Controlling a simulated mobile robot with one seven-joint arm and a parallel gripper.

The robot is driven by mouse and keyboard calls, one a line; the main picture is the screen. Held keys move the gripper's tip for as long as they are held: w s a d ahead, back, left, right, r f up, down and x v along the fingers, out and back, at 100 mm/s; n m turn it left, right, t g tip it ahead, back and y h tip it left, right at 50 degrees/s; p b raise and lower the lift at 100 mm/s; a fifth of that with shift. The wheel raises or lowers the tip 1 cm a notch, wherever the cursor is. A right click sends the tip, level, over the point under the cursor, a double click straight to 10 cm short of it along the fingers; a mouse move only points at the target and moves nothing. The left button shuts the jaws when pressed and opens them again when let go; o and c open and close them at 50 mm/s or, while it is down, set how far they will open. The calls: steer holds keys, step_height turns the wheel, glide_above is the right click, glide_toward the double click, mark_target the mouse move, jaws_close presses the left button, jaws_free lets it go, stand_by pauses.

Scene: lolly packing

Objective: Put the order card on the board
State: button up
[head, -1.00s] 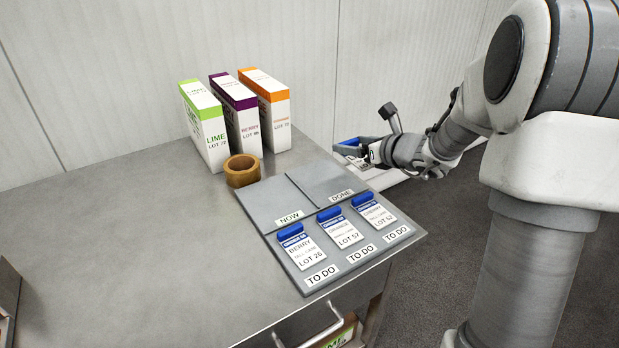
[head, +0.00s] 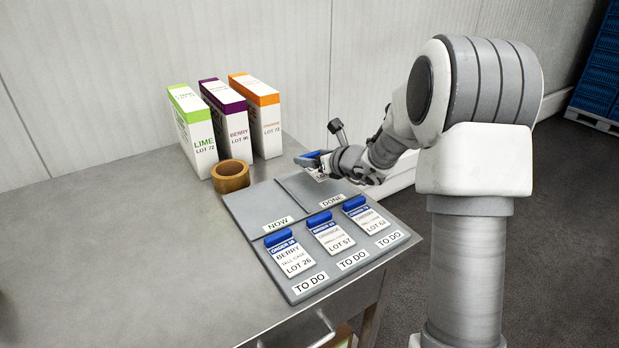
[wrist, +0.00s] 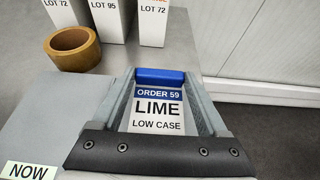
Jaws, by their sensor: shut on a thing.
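My gripper (head: 318,163) is shut on the order card, which shows in the wrist view (wrist: 157,109) between the two fingers. The card is white with a blue top block and reads "ORDER 59, LIME, LOW CASE". In the head view it is mostly hidden by my gripper, over the "DONE" side of the board. The grey board (head: 246,211) lies on the steel table. Its "NOW" space (head: 262,205) is empty.
A roll of brown tape (head: 231,175) stands just behind the board. Lime (head: 199,140), berry (head: 232,130) and orange-topped (head: 264,125) boxes stand at the table's back. The table's left part (head: 110,240) is clear.

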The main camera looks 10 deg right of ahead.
mark_target(309, 180)
steer(key=shift+w+a+f, duration=0.35)
steer(key=shift+a+f, duration=0.05)
steer(key=shift+a, duration=0.05)
steer(key=shift+f+b, duration=0.85)
steer(key=shift+f, duration=1.05)
steer(key=shift+f, duration=0.2)
steer(key=o, duration=1.2)
steer(key=shift+o, duration=0.2)
steer(key=shift+r, duration=0.1)
